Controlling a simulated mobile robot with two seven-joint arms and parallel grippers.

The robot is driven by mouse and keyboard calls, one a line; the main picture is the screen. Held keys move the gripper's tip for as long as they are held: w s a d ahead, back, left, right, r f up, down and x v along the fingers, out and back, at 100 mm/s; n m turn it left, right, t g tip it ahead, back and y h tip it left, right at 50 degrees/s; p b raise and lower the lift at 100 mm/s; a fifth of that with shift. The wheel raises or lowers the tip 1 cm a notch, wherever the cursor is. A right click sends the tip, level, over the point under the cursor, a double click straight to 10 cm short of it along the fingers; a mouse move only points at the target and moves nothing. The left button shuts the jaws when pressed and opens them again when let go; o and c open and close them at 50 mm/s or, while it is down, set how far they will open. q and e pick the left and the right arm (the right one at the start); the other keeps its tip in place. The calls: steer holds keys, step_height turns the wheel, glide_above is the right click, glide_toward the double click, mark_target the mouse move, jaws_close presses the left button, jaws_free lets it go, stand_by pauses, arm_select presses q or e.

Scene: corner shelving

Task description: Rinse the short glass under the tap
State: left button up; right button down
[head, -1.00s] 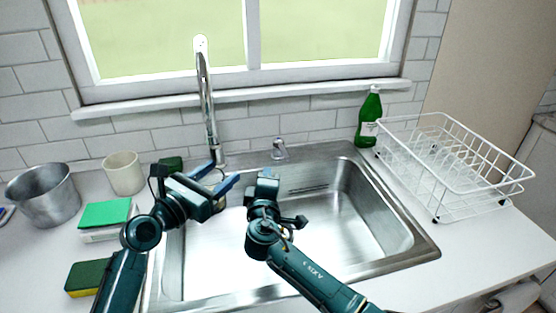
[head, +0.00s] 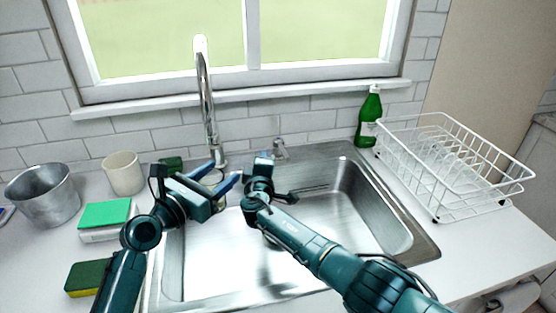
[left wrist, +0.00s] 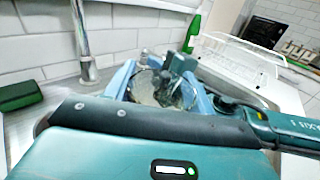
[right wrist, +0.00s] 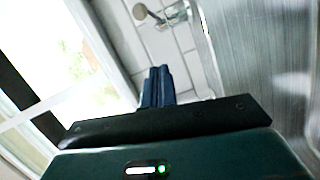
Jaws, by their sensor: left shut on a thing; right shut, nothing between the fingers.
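My left gripper (head: 226,168) is shut on the short glass (left wrist: 160,90), which shows between the blue fingers in the left wrist view. In the head view the gripper mostly hides the glass, at the sink's back left, near the tap (head: 207,105). The tap's spout arches above that area; I cannot make out any water stream. The tap handle (head: 280,149) stands on the sink's back rim, right of the tap. My right gripper (head: 263,157) is shut and empty, just left of and in front of the handle. Its blue fingers (right wrist: 157,88) are together in the right wrist view.
The steel sink (head: 400,238) lies under both arms. A dish rack (head: 455,165) and green bottle (head: 369,118) stand right. A metal bucket (head: 42,195), cream cup (head: 123,173), green-topped block (head: 106,214) and sponge (head: 88,277) are left. The window sill (head: 240,97) is behind the tap.

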mark_target(286, 159)
steer(key=shift+w+d+f, duration=0.1)
steer(key=shift+w+d, duration=0.1)
steer(key=shift+d, duration=0.45)
steer(key=shift+w+d+f, duration=0.15)
steer(key=shift+w+d, duration=0.05)
steer(key=shift+d, duration=0.5)
steer(key=shift+w+d+f, duration=0.1)
steer(key=shift+w+d, duration=0.1)
steer(key=shift+d, duration=0.45)
steer(key=shift+d, duration=0.1)
steer(key=shift+d+n+y, duration=0.5)
steer(key=shift+d+y, duration=0.3)
steer(key=shift+d, duration=0.3)
